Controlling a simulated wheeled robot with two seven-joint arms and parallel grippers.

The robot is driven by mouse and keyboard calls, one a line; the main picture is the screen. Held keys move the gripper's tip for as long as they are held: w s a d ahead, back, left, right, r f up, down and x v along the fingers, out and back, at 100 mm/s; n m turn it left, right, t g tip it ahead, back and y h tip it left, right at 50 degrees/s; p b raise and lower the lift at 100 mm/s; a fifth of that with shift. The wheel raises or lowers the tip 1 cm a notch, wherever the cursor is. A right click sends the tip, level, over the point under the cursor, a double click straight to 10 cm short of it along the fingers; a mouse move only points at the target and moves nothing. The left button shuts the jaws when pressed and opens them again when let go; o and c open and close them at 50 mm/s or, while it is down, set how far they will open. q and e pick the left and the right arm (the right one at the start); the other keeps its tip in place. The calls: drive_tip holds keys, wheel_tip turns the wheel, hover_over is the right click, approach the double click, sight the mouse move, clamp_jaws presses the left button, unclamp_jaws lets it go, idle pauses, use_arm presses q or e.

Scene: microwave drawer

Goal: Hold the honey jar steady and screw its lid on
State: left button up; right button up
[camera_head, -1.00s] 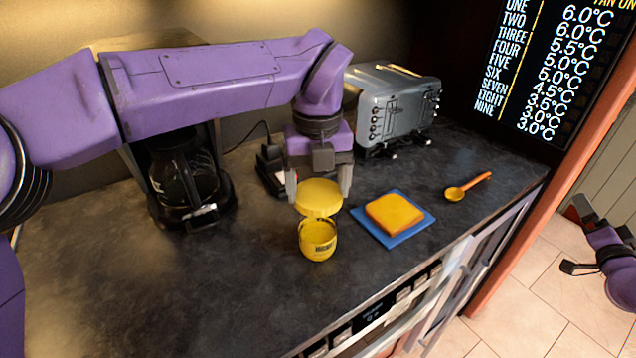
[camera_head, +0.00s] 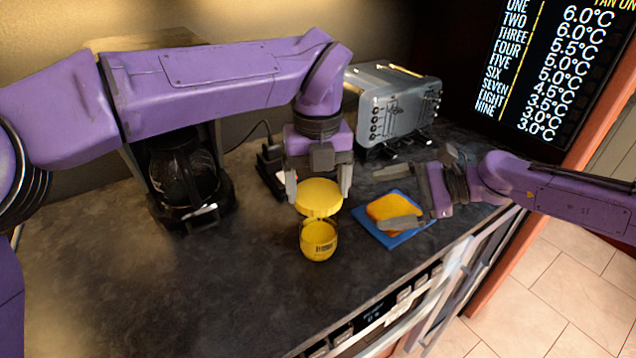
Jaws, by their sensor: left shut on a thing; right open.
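The honey jar (camera_head: 318,243) is a small yellow jar with a dark label, standing upright on the dark counter. The round yellow lid (camera_head: 318,197) is held flat by my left gripper (camera_head: 319,192), which is shut on it from above. The lid is just over and behind the jar's mouth in the picture; I cannot tell whether they touch. My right gripper (camera_head: 388,199) is open and empty, to the right of the jar, with its fingers pointing left over the toast. Part of the jar's rim is hidden by the lid.
A slice of toast (camera_head: 381,208) lies on a blue board (camera_head: 416,232), partly covered by my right gripper. A silver toaster (camera_head: 395,105) stands behind. A coffee maker (camera_head: 182,175) is at the left. The counter (camera_head: 170,290) is clear left and front of the jar.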

sight(324, 237)
drive_tip(key=s+a+f+m+g, duration=0.1)
drive_tip(key=s+f, duration=0.1)
drive_tip(key=s+a+f+m+g+y, duration=0.1)
drive_tip(key=s+a+f+m, duration=0.1)
drive_tip(key=shift+s+a, duration=0.1)
drive_tip(key=shift+s, duration=0.05)
drive_tip(key=x, duration=0.9)
drive_tip(key=shift+a, duration=0.4)
drive_tip(key=shift+c, duration=0.3)
drive_tip(key=c, duration=0.7)
